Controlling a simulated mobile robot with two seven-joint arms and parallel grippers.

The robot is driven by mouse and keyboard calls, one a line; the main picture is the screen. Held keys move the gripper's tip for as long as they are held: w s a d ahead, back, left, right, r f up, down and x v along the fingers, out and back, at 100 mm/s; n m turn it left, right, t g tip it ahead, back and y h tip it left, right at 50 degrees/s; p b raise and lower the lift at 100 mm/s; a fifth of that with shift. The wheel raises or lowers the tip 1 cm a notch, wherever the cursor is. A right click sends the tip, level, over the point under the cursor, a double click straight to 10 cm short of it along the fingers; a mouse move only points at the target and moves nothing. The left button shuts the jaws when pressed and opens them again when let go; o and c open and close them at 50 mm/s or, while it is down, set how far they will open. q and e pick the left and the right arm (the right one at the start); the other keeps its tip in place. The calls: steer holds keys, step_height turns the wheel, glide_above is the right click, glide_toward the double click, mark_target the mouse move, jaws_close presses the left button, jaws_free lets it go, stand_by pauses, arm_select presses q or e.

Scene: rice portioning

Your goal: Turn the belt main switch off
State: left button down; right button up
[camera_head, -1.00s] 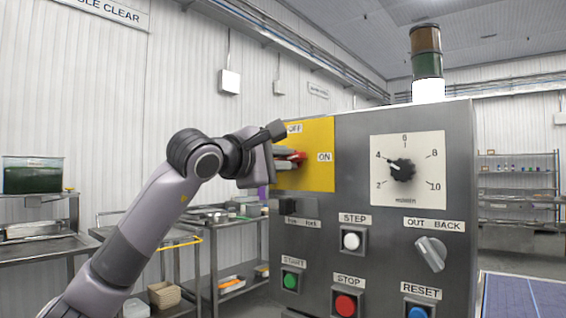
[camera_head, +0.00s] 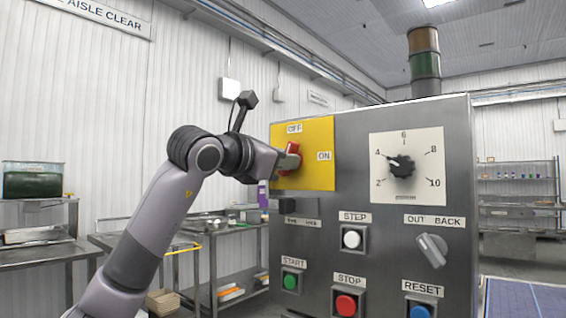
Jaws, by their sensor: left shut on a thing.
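The belt main switch is a red rotary handle (camera_head: 293,149) on a yellow plate (camera_head: 318,175) at the upper left of the grey control box. The plate reads OFF at the top and ON at the right. The handle now stands near upright, tilted slightly, with its upper end toward OFF. My left gripper (camera_head: 284,161) comes in from the left and is shut on the handle. Its fingers hide part of the handle. My right gripper is not in view.
The box (camera_head: 373,245) also carries a numbered dial (camera_head: 401,167), STEP (camera_head: 351,239), START (camera_head: 290,281), STOP (camera_head: 346,304) and RESET (camera_head: 418,312) buttons, and an OUT/BACK knob (camera_head: 432,250). A lamp tower (camera_head: 424,65) stands on top. Metal tables (camera_head: 38,253) stand at the left.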

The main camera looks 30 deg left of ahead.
arm_select(q)
steer(key=shift+f+n, duration=0.1)
steer(key=shift+n, duration=1.4)
steer(key=c, duration=1.1)
jaws_free()
